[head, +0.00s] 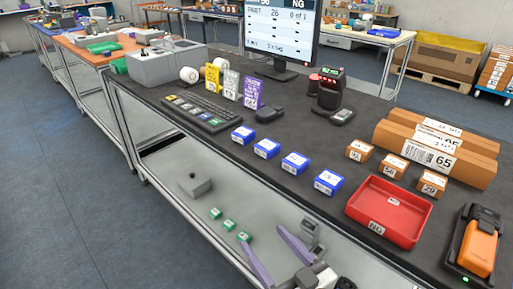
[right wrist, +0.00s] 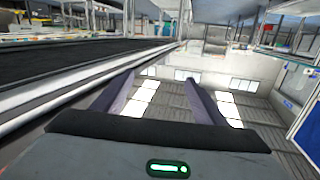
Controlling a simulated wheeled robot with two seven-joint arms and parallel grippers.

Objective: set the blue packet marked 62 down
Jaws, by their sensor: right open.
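Several small blue packets with white tops stand in a slanting row on the dark bench: one by the keyboard (head: 243,134), a second (head: 267,148), a third (head: 295,163), and the nearest (head: 328,181). Their numbers are too small to read, so I cannot tell which is 62. My right gripper (head: 262,236) is low in the head view, in front of the bench's near edge and apart from the packets. Its fingers are spread and empty, as the right wrist view also shows (right wrist: 160,76). My left gripper is not in view.
A red tray (head: 424,223) and an orange-and-black scanner (head: 480,247) are at the right. Small brown boxes (head: 394,166) and long cartons (head: 437,157) lie behind. A keyboard (head: 198,110) and monitor (head: 282,30) stand farther back. Green packets (head: 229,225) lie on the lower shelf.

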